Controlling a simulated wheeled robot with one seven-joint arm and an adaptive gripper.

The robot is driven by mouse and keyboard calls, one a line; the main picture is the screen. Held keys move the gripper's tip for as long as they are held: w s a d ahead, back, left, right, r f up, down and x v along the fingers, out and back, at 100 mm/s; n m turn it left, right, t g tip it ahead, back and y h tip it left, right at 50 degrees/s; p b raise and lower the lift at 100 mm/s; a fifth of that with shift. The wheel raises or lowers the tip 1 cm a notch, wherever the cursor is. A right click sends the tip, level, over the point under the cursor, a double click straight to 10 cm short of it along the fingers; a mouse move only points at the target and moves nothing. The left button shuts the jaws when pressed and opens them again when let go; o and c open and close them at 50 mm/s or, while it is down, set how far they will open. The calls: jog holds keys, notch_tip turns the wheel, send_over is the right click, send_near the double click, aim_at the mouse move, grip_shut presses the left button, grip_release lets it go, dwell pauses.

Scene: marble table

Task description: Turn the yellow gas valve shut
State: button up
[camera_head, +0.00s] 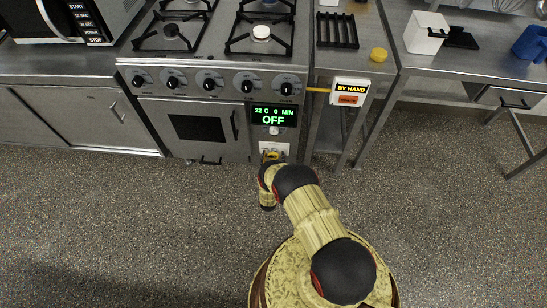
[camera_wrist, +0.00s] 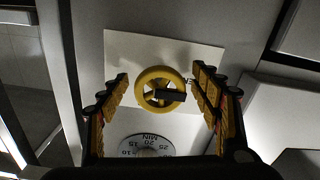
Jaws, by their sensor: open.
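The yellow valve (camera_wrist: 160,90) is a round wheel with a black bar across it, mounted on a white plate (camera_wrist: 205,50) in the wrist view. In the head view the white plate (camera_head: 283,147) is low on the stove front, below the display; my gripper mostly hides the valve there. My gripper (camera_head: 271,157) is in front of the plate. In the wrist view my gripper (camera_wrist: 159,78) is open, with one ridged yellow finger on each side of the wheel and visible gaps between. I cannot tell how far the fingertips reach along the wheel's depth.
A timer dial (camera_wrist: 148,146) marked MIN is close to the valve. The stove display (camera_head: 273,116) reads OFF. A yellow bar (camera_head: 318,90) leads to a "BY HAND" box (camera_head: 350,92) on the right. The floor (camera_head: 130,220) around is clear.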

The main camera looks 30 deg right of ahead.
jog(key=c, duration=1.1)
jog(key=shift+c, duration=0.3)
